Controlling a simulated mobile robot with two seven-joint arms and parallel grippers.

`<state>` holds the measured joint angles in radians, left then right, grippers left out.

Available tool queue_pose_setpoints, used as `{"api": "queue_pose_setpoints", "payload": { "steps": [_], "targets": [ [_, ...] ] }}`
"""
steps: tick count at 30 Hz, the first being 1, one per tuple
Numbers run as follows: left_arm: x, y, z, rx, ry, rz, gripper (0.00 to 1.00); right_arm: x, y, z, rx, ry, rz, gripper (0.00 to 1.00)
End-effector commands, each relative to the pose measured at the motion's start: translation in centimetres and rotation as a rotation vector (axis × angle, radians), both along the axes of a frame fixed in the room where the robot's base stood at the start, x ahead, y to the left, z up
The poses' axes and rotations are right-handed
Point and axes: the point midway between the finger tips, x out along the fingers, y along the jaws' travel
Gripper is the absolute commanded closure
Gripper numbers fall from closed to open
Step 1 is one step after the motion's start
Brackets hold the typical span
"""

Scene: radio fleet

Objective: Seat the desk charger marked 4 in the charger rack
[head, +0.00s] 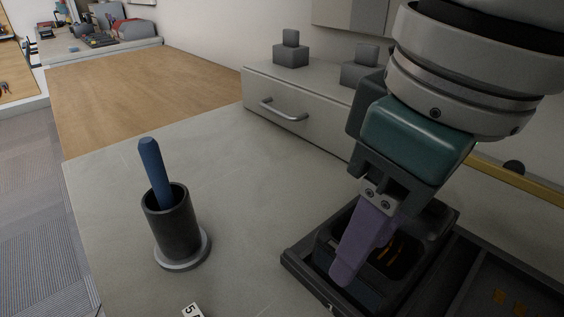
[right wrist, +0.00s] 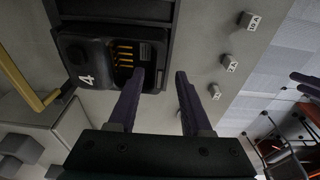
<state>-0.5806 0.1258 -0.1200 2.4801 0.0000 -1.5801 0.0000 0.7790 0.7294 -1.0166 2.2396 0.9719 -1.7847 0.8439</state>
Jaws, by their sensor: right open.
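The dark desk charger marked 4 (right wrist: 72,58) has an open pocket with gold contacts, and in the head view its dark body (head: 322,255) is partly hidden by my right gripper. It lies within a bay of the black charger rack (head: 297,262); I cannot tell whether it sits fully down. The rack's edge also shows in the right wrist view (right wrist: 140,22). My right gripper (right wrist: 159,74) has its purple fingers apart with nothing between them. One finger overlaps the charger's right part in that view. In the head view this gripper (head: 346,275) is over the charger. My left gripper is not in view.
A black cup (head: 172,228) with a blue rod (head: 153,172) stands left of the rack. A small label block (head: 191,311) is at the front; several show in the right wrist view (right wrist: 231,67). A grey drawer unit (head: 290,115) stands behind. A yellow bar (head: 520,180) runs at right.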

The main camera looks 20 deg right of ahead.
Motion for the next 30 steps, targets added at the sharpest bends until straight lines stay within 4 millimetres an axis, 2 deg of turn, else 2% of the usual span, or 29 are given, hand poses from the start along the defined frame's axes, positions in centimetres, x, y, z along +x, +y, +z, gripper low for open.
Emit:
{"api": "queue_pose_setpoints", "payload": {
  "steps": [1,6,12,30],
  "targets": [
    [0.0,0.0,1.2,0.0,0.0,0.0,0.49,-0.1,0.0,1.9,0.001,-0.005,0.0,0.51],
    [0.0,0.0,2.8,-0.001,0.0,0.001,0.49,-0.6,-0.2,5.6,0.002,-0.004,0.0,0.51],
    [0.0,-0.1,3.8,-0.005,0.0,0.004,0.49,-1.1,-0.4,8.2,0.0,-0.002,-0.001,0.51],
    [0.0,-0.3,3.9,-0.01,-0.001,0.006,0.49,-1.2,-0.4,8.6,0.0,0.0,-0.001,0.51]
  ]
}}
